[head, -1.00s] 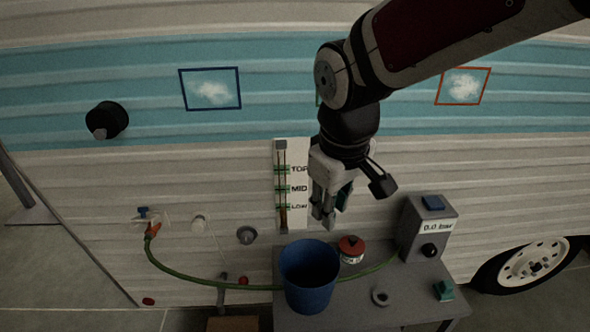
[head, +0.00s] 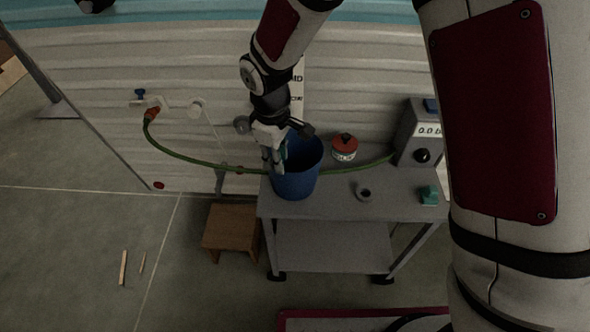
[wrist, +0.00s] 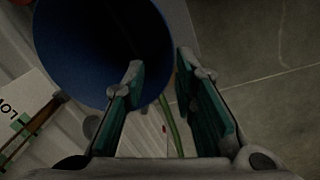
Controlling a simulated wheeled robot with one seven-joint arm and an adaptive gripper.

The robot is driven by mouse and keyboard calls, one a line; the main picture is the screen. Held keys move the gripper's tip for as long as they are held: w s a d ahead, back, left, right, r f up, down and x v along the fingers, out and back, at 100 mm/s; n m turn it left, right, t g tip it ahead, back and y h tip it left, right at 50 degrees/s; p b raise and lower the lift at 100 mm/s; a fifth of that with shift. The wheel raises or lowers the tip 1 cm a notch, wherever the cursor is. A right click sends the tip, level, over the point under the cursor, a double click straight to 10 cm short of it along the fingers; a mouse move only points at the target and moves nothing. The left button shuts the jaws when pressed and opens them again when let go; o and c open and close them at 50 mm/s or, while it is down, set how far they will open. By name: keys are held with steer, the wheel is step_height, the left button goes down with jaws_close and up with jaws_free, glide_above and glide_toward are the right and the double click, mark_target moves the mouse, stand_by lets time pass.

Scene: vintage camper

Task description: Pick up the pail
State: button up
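The blue pail (head: 297,178) stands upright on the left end of a grey cart top (head: 340,205). My gripper (head: 271,168) points down at the pail's left rim. In the wrist view the pail (wrist: 75,45) fills the upper left, and its open mouth shows dark inside. My gripper (wrist: 160,75) is open there, with green-padded fingers apart; the left finger overlaps the pail's rim and the right finger is outside the pail. I cannot tell whether either finger touches the wall.
A red-lidded can (head: 344,147), a grey ring (head: 363,192) and a green block (head: 429,195) share the cart. A wooden stool (head: 231,228) stands at left.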

mark_target(282, 183)
step_height(282, 183, down, 4)
steer(key=shift+w+d, duration=0.15)
steer(key=shift+s+f, duration=0.2)
steer(key=shift+f, duration=2.4)
jaws_close()
